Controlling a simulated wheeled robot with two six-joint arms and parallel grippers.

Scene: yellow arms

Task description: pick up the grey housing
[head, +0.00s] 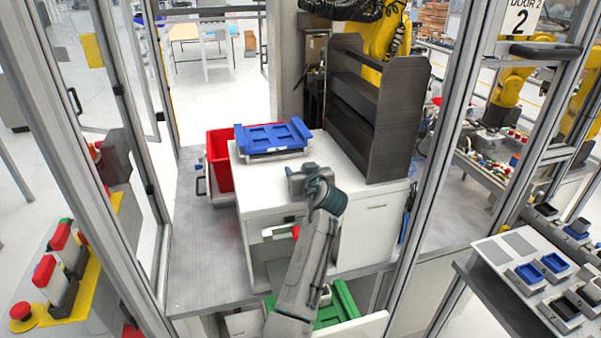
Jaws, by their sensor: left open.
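Several small grey box-shaped parts that could be the grey housing lie at the right. One grey part (577,228) sits at the upper right of the white-topped table; I cannot tell which one is meant. My left gripper (293,178) is over the white cabinet, in front of the blue tray, far to the left of these parts. It is open, with nothing visibly held; its fingers are small and partly hidden by my wrist. My right gripper is out of view.
The white cabinet (376,238) bears the blue tray (270,138) and a dark rack (395,125). A red bin (218,160) stands at its left. A metal frame post (432,190) stands between my left arm and the right table (487,258). Blue boxes (553,262) lie there.

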